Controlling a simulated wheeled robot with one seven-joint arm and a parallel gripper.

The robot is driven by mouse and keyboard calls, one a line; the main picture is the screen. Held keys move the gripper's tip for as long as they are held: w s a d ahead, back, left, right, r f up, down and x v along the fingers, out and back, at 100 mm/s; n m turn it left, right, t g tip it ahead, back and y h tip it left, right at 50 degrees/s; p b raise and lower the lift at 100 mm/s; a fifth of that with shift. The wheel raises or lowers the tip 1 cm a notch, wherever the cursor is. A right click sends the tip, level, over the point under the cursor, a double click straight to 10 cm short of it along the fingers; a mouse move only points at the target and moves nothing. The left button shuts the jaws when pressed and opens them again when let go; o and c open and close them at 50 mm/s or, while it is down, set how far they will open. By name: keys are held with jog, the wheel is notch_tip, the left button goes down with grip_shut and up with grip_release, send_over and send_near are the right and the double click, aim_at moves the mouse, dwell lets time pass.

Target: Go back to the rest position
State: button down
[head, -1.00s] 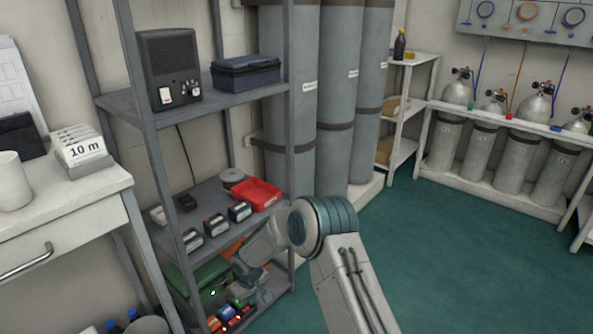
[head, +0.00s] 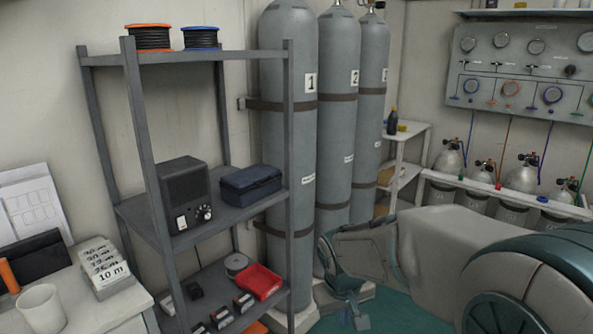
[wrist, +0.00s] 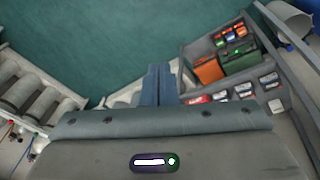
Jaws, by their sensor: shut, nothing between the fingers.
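My gripper (head: 361,321) hangs at the lower middle of the head view, in front of the tall grey cylinders and to the right of the shelf rack. In the wrist view its two blue fingers (wrist: 158,72) are together with nothing between them. They point toward the green floor, clear of the shelf. My arm reaches in from the right side of the head view, bent, with its large joint close to the camera.
The grey shelf rack (head: 136,140) stands left, with a dark radio box (head: 185,190), a blue case (head: 251,184) and a red tray (head: 260,281). A white desk (head: 105,305) is at lower left. Diver bottles (head: 526,172) and a gauge panel (head: 520,70) stand right. Green floor (wrist: 100,35) is open.

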jog(key=s+d+r+m+y+p, duration=0.1)
jog(key=s+d+r+m+p, duration=0.2)
jog(key=s+r+p, duration=0.6)
jog(key=s+d+r, duration=0.2)
jog(key=s+r, duration=0.3)
jog(key=s, duration=0.1)
jog(key=shift+s+d+r, duration=0.15)
